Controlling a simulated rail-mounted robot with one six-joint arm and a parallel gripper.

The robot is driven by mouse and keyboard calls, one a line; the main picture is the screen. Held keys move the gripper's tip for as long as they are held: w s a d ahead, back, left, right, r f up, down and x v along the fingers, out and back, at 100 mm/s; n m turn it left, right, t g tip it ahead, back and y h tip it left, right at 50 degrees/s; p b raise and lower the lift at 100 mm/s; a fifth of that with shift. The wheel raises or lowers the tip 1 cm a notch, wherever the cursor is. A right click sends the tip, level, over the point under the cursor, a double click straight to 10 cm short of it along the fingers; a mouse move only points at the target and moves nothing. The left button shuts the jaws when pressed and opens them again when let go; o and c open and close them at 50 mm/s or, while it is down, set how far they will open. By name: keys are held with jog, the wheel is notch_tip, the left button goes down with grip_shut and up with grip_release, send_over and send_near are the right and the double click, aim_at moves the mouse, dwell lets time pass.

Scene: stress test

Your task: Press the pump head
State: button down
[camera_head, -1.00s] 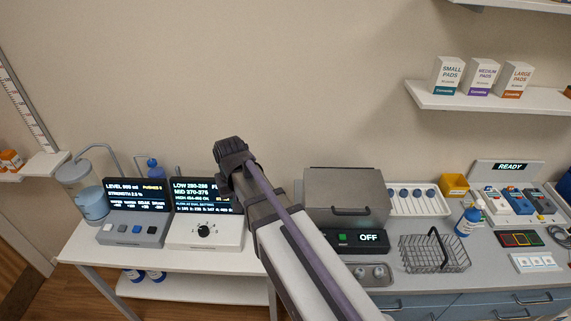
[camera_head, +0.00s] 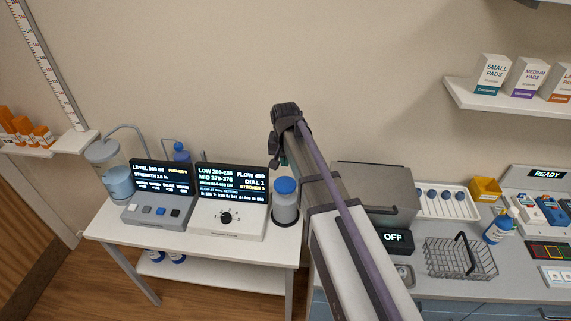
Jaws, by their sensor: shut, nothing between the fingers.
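A pale grey cylinder with a blue round top (camera_head: 286,187) stands at the right end of the white side table; it looks like the pump head. My gripper (camera_head: 281,158) is at the far end of my arm, just above and behind this top in the picture. The arm largely covers it and its fingertips are not clear; it looks shut and empty. I cannot tell any contact with the blue top. A white console with a black dial (camera_head: 226,217) stands left of the cylinder; its screen (camera_head: 232,186) reads DIAL 1 and a strokes line.
A grey button console (camera_head: 158,212), a clear liquid tank (camera_head: 117,183) and a blue-topped bottle (camera_head: 180,151) stand further left. Right of my arm are a grey lidded box (camera_head: 378,180), a wire basket (camera_head: 460,262) and a pump bottle (camera_head: 498,228).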

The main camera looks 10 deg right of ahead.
aim_at(285, 186)
jog(key=f+b, duration=0.6)
jog(key=f, duration=0.1)
jog(key=w+f+b, duration=0.1)
jog(key=f+b, duration=0.1)
jog(key=f, duration=0.1)
jog(key=shift+d+f+b, duration=0.1)
jog(key=shift+f+b, duration=0.1)
jog(key=shift+b, duration=0.2)
jog(key=shift+r, duration=0.1)
notch_tip(285, 186, down, 4)
jog(key=b, duration=0.3)
jog(key=shift+s+b, duration=0.1)
jog(key=shift+b, duration=0.3)
jog(key=shift+s+r, duration=0.15)
jog(key=shift+r, duration=0.15)
notch_tip(285, 186, up, 14)
jog(key=s+p, duration=0.1)
jog(key=p, duration=1.3)
jog(key=shift+p, duration=0.3)
